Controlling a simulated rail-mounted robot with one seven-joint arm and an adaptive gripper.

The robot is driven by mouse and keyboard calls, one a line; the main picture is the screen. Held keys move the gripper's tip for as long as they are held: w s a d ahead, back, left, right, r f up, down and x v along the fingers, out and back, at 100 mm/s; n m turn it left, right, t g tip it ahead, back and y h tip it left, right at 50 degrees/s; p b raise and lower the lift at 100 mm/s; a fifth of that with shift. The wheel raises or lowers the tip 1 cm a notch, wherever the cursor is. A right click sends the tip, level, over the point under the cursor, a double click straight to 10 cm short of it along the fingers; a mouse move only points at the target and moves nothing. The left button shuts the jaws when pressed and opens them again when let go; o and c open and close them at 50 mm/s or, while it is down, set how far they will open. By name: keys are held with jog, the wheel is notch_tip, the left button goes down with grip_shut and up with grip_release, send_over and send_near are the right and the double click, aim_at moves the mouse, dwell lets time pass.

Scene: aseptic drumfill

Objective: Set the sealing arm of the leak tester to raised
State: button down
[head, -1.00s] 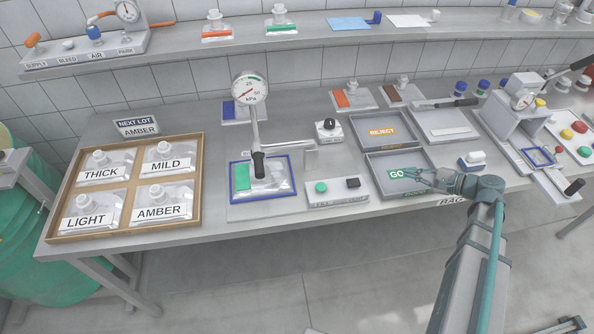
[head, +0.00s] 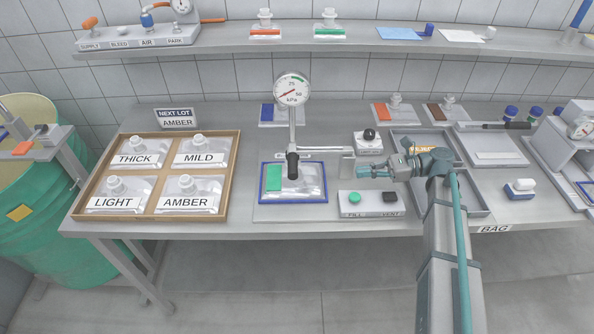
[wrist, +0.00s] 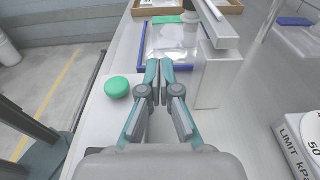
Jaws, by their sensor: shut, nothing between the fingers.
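The leak tester stands mid-bench, with a round kPa gauge (head: 291,89) on a post. Its blue-framed plate (head: 265,200) bears a clear bag (head: 308,184) with a green patch. The sealing arm (head: 322,149) is a grey bar running roughly level from a block at right to a black handle (head: 292,164) over the bag. The arm and its block also show in the wrist view (wrist: 213,22), right of the bag. My gripper (head: 363,171) is shut and empty, right of the block and apart from the handle. Its fingertips (wrist: 159,66) point toward the bag.
The FILL/VENT box (head: 372,211) with its green button (wrist: 117,88) lies close to my gripper. A LIMIT knob box (head: 369,142) stands behind it. A wooden tray (head: 232,185) of labelled bags is at left. Two grey trays are at right, partly behind my arm.

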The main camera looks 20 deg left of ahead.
aim_at(295, 187)
jog(key=p+x, duration=0.5)
jog(key=x, duration=1.5)
jog(key=shift+r, duration=0.1)
notch_tip(295, 187, up, 2)
jog(key=shift+w+d+r+p, duration=0.15)
jog(key=shift+r+p, duration=0.05)
jog(key=shift+p, duration=0.5)
jog(key=shift+d+r, duration=0.2)
jog(key=shift+r, duration=0.45)
